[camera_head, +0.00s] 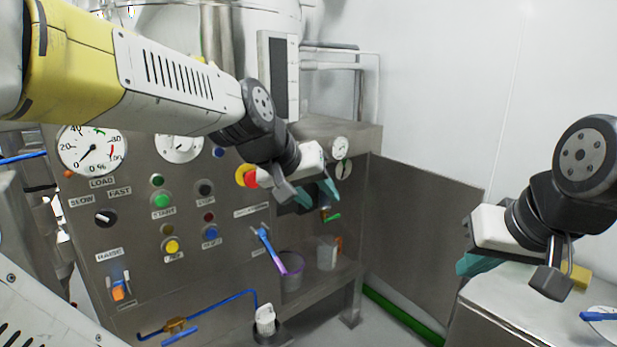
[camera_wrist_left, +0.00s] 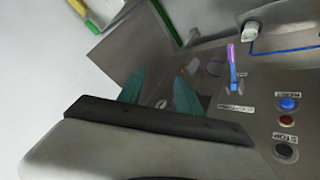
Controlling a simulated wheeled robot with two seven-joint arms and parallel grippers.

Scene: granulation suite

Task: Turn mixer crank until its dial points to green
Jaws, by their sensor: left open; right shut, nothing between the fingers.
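The mixer's steel control panel (camera_head: 130,230) fills the left and middle of the head view. My left gripper (camera_head: 320,193) is open in front of the panel's right part; its teal fingers also show apart in the left wrist view (camera_wrist_left: 160,95). A small part with a green tip (camera_head: 331,217) shows just below the fingers; I cannot tell if it is the crank. My right gripper (camera_head: 473,262) is shut and empty at the right, away from the panel.
A blue and purple lever (camera_head: 271,249) juts from the panel left of my left gripper; it also shows in the left wrist view (camera_wrist_left: 233,68). Several buttons and a load gauge (camera_head: 92,149) lie further left. A steel table (camera_head: 520,310) stands below my right gripper.

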